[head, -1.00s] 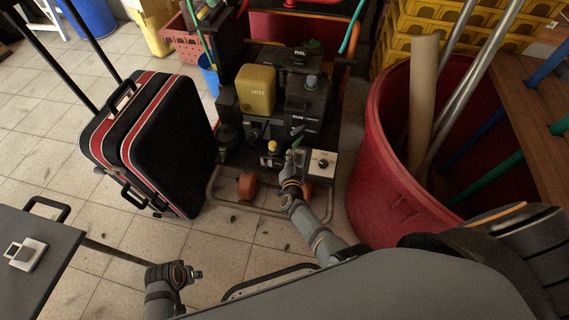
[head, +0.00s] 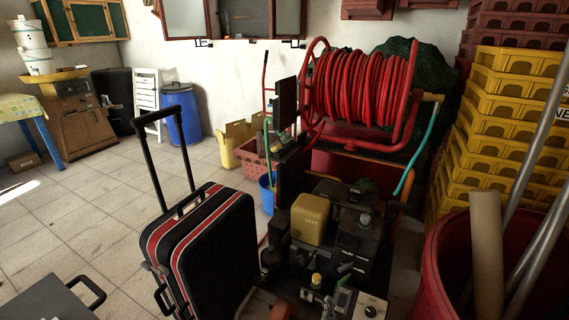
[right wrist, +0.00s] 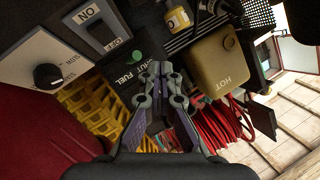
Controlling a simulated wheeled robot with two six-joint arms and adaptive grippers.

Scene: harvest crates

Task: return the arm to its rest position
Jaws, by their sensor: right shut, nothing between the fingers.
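My right gripper (head: 340,296) shows low in the head view, in front of the machine's control panel, at the bottom edge. In the right wrist view its fingers (right wrist: 162,70) are shut with their tips together and nothing between them. I cannot tell the exact gap between fingertips and machine. My left gripper is out of view.
A black-red suitcase (head: 205,250) stands left of the machine. A red hose reel (head: 362,88) rises behind it. A red barrel (head: 436,268) with poles and stacked yellow crates (head: 505,120) are at right. The tiled floor at left (head: 85,215) is mostly clear.

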